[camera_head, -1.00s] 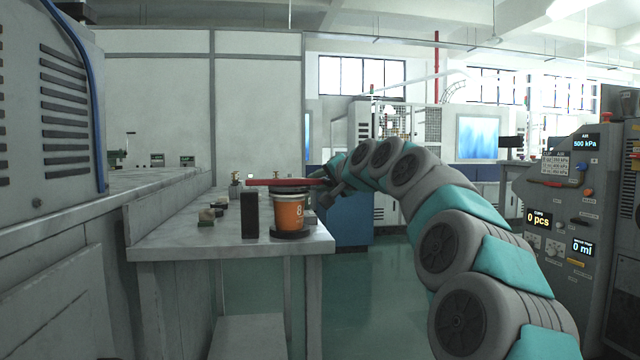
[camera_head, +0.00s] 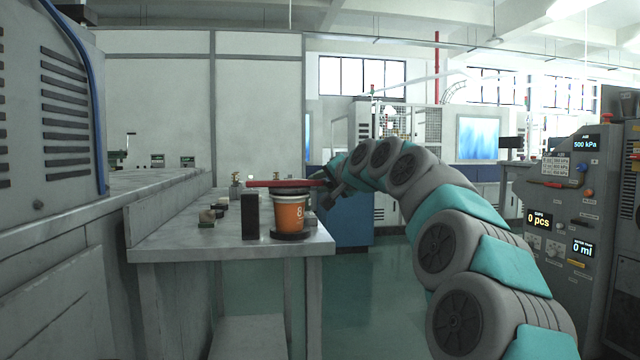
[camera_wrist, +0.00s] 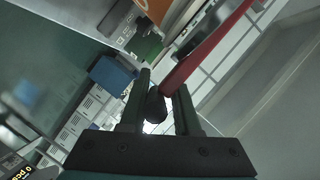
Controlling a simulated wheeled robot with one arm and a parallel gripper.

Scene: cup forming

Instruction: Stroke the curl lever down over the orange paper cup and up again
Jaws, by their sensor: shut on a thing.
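The orange paper cup (camera_head: 289,213) stands upright on a dark round base (camera_head: 290,235) near the table's front right corner. A dark disc (camera_head: 291,188) covers its top. The red curl lever (camera_head: 278,183) lies about level, close above the disc; I cannot tell how firmly it presses. My gripper (camera_head: 331,178) is at the lever's right end. In the wrist view my gripper (camera_wrist: 164,84) is shut on the dark knob (camera_wrist: 155,105) at the end of the red lever (camera_wrist: 205,48). Part of the orange cup (camera_wrist: 155,9) shows at the top there.
A dark upright block (camera_head: 250,216) stands just left of the cup. Several small items (camera_head: 212,213) lie further left on the grey table (camera_head: 180,236). A control panel (camera_head: 580,220) reading 0 pcs stands at the right. The floor in front is clear.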

